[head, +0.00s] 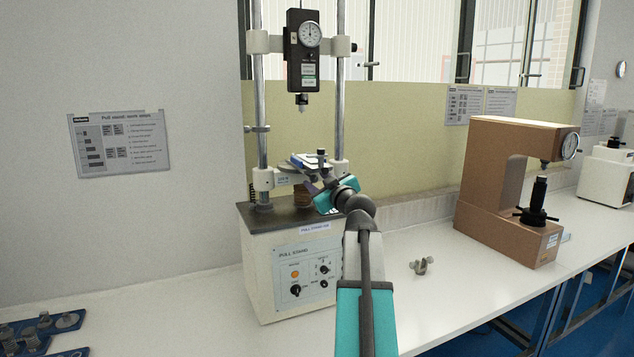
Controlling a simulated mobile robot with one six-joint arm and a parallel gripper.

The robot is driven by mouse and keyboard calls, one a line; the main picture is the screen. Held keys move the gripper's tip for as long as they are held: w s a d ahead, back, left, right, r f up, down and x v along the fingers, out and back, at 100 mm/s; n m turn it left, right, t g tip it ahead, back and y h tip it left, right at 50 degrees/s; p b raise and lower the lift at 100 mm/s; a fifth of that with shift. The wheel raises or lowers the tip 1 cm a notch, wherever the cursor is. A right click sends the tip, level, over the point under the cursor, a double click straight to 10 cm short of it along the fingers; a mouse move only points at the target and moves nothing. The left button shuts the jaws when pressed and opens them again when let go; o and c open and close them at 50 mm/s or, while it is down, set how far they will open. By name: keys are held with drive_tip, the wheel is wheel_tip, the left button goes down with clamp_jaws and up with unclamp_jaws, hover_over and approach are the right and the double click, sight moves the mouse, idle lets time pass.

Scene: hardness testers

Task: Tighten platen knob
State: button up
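The pull stand (293,262) is a cream box with a dark top and two steel columns. Between the columns sits a platen (288,179) with a pale blue and white piece (305,161) on it. A small dark upright part (321,155) stands at the platen's right side; I cannot tell if it is the platen knob. My gripper (313,188), dark with a teal wrist, is at the platen's front right edge. It hides part of the platen, and I cannot tell whether it touches it or whether its fingers are open.
A dial force gauge (303,50) hangs above the platen. A brown hardness tester (487,185) stands right on the white bench (445,300), with a small metal clamp (422,266) between. Blue trays (68,354) of metal parts lie bottom left.

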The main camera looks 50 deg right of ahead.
drive_tip(key=shift+c, duration=0.5)
clamp_jaws()
